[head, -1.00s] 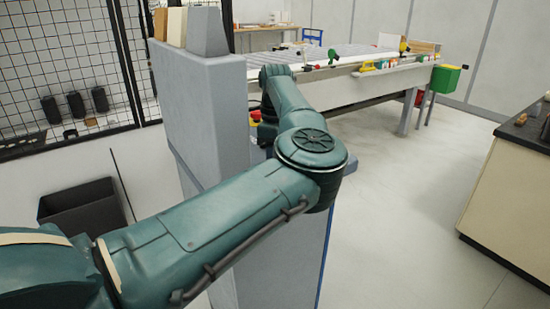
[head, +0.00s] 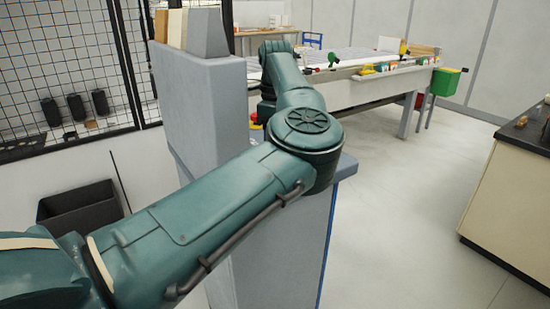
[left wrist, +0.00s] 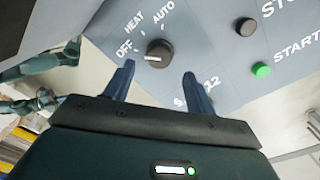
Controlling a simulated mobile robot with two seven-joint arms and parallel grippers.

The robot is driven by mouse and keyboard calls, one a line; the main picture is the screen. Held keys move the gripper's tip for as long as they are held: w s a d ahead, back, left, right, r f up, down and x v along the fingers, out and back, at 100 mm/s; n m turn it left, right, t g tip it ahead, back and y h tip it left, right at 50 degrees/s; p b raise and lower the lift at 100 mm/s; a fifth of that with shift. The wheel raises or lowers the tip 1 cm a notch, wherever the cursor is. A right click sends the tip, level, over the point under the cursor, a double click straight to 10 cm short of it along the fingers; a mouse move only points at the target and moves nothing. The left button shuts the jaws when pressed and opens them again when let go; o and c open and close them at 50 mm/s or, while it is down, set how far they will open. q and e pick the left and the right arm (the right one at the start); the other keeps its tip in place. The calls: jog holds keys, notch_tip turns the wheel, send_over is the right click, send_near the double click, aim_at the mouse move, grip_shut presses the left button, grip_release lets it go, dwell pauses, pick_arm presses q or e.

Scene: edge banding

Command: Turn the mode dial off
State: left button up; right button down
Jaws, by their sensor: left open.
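The mode dial is a round dark knob (left wrist: 160,50) on a blue-grey control panel (left wrist: 215,55) in the left wrist view. White labels OFF, HEAT and AUTO lie around its left and upper sides. A pale mark shows on the knob's lower left; I cannot tell exactly which label it points at. My left gripper (left wrist: 159,70) is open, its two blue fingers apart and empty, with the knob just beyond the gap between the tips. In the head view my left arm reaches over the grey machine, and its gripper and the dial are hidden. My right gripper is not in view.
A black button (left wrist: 246,26) and a green START button (left wrist: 261,70) sit right of the dial. The grey machine housing (head: 200,100) stands under my arm. Beyond it is a long worktable (head: 365,85); a dark-topped counter (head: 510,190) is right. Floor between is clear.

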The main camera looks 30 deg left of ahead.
pick_arm(q)
notch_tip(320, 180, up, 8)
jog(key=shift+w, duration=0.1)
dwell(0.4)
